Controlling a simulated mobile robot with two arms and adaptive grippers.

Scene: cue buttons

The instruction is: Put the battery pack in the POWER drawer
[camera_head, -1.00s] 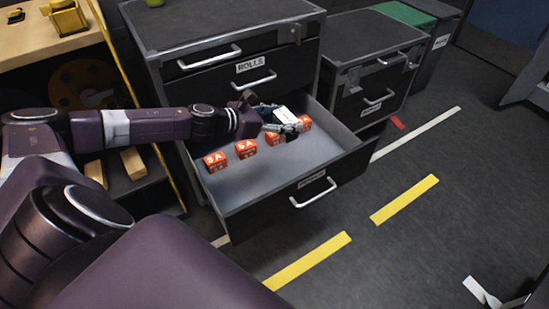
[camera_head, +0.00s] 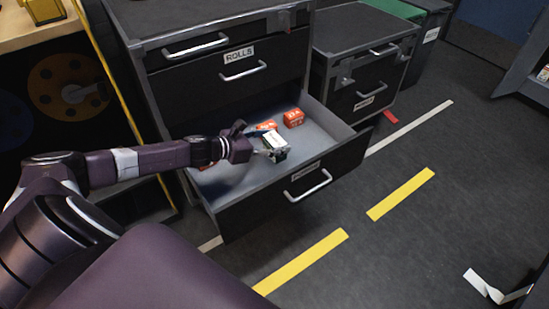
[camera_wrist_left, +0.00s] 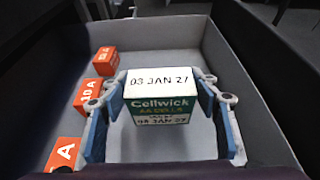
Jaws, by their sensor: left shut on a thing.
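The battery pack (camera_head: 275,141) is a white and green box marked Cellwick, with the date 03 JAN 27; it fills the middle of the left wrist view (camera_wrist_left: 160,95). My left gripper (camera_head: 264,147) is shut on it, with a blue-padded finger on each side in the left wrist view (camera_wrist_left: 163,125). The pack is over the inside of the open lower drawer (camera_head: 345,138); I cannot tell whether it touches the floor. The label (camera_head: 306,167) on this drawer's front is too small to read. My right gripper is not in view.
Orange-red boxes (camera_head: 293,118) marked with amp ratings stand in the drawer; several line its left side in the left wrist view (camera_wrist_left: 106,61). A shut drawer labelled ROLLS (camera_head: 239,55) is above. Another cabinet (camera_head: 362,62) stands to the right.

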